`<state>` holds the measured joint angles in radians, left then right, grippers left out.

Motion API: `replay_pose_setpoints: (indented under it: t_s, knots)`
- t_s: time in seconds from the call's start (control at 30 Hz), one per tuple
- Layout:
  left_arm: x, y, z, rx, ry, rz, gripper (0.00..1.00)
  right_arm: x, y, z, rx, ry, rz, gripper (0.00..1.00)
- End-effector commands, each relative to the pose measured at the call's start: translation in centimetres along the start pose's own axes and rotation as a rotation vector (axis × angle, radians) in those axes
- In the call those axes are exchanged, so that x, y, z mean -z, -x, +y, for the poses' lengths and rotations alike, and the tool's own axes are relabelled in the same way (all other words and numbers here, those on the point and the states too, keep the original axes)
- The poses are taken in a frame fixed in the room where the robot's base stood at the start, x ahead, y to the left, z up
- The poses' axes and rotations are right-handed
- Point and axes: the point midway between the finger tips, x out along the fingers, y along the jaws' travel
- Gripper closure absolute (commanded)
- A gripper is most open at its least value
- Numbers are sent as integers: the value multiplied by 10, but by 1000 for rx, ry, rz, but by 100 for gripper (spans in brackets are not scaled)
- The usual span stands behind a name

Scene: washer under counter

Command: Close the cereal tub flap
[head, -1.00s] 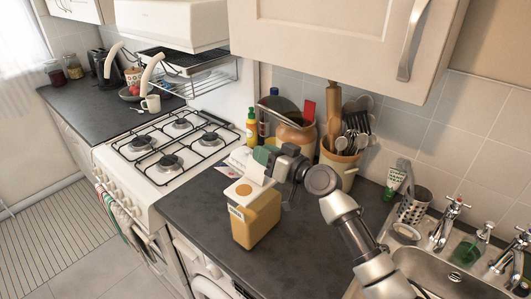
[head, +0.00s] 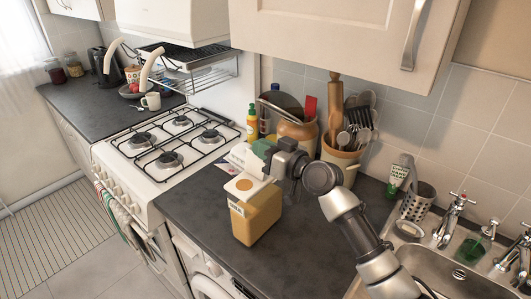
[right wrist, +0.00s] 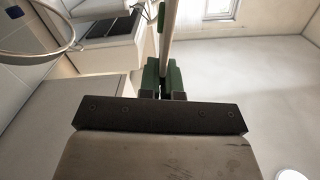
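The cereal tub (head: 257,217) stands upright on the dark counter, with an orange-yellow body and a white lid (head: 243,189) bearing an orange round mark. A white flap (head: 241,158) appears raised behind the lid, partly hidden by the gripper. My right gripper (head: 262,149) is just above and behind the tub's top, close to the flap; I cannot tell if they touch. In the right wrist view its green fingers (right wrist: 162,78) are close together, with a pale edge-on strip beyond them. My left gripper is not in view.
The gas hob (head: 170,145) is left of the tub. A utensil pot (head: 341,158), a brown jar (head: 297,134) and bottles stand behind my right gripper. The sink (head: 460,275) is at the right. The counter in front of the sink side is clear.

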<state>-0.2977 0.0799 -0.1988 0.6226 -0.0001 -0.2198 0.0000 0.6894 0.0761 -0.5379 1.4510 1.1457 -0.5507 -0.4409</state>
Motion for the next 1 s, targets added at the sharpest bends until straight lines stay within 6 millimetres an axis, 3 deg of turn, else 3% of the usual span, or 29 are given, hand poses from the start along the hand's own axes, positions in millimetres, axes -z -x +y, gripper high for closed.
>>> replay_pose_setpoints:
  t_s: [0.1,0.4,1.0]
  knots:
    - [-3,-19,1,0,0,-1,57,-7,0,-6,1,91,-2,100]
    - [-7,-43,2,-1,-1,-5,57,-9,0,-25,1,306,-4,100]
    - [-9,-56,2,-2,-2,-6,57,-12,0,-38,0,471,-7,100]
